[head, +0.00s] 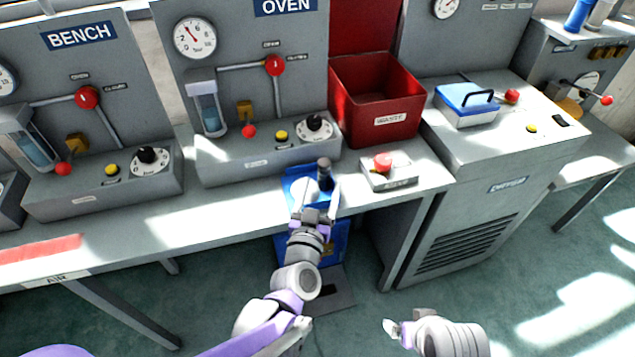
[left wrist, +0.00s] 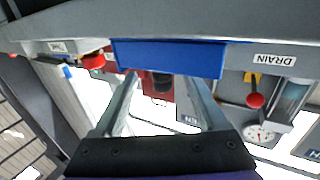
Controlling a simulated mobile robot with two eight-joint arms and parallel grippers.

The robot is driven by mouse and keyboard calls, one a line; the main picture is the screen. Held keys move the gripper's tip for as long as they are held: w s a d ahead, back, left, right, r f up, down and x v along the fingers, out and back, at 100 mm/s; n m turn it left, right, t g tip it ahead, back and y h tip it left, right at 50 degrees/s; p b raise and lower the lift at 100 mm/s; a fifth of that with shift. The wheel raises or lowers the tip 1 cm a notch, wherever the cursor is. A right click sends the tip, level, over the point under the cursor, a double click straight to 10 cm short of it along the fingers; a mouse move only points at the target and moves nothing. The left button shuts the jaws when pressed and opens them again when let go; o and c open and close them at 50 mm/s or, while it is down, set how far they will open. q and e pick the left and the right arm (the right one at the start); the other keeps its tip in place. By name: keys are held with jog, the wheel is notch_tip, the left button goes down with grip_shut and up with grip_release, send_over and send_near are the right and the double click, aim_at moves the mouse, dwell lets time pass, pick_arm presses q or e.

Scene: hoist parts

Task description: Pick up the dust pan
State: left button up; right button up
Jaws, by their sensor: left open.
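A blue flat piece (head: 293,172) lies on the bench near its front edge, with a pale round patch and a dark upright knob or handle (head: 324,168) on it. I cannot tell for sure that it is the dust pan. My left gripper (head: 318,196) is open at its near side and hides part of it. In the left wrist view the open fingers (left wrist: 160,82) point toward a blue front face (left wrist: 170,58); contact cannot be told. My right gripper (head: 393,328) shows only partly at the bottom, away from the bench; its jaws are unclear.
A red waste bin (head: 377,100) and a box with a red button (head: 390,170) stand behind and to the right. The oven panel (head: 262,150) is behind left. A blue object (head: 325,245) is below the bench, above a grey piece (head: 335,290).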

aim_at(323, 178)
pick_arm(q)
jog(key=w, duration=0.5)
jog(key=shift+w+d+f, duration=0.1)
jog(key=shift+w+d, duration=0.05)
jog(key=shift+d, duration=0.2)
grip_shut()
